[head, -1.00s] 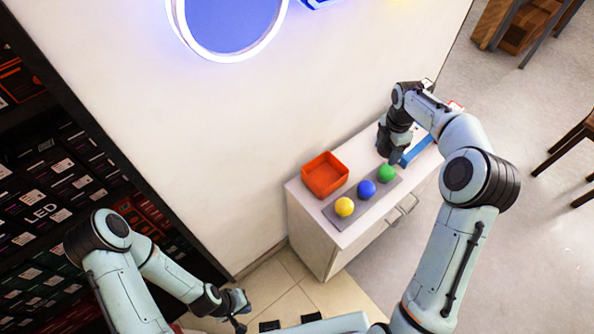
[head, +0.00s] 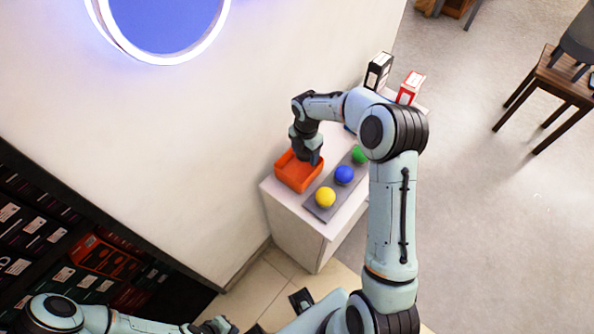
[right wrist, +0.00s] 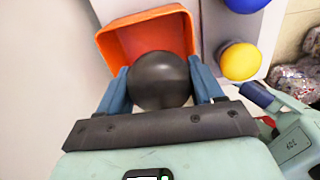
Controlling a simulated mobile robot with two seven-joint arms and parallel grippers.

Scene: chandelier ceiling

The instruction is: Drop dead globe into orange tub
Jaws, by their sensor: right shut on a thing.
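My right gripper (head: 314,160) is over the right part of the orange tub (head: 291,179) in the head view. In the right wrist view its blue fingers (right wrist: 162,88) are shut on the dead globe (right wrist: 160,79), a dark round ball. The globe overlaps the near part of the tub (right wrist: 116,43) in that view; its height above the tub's floor is hard to tell. In the head view the globe is hidden by the gripper. My left gripper (head: 217,325) is at the bottom edge, partly cut off, and its fingers are unclear.
A grey strip beside the tub bears yellow (head: 325,197), blue (head: 344,174) and green (head: 358,155) globes on the white cabinet (head: 291,220). A black box (head: 379,71) and a red box (head: 410,88) stand at the far end. The wall is close behind.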

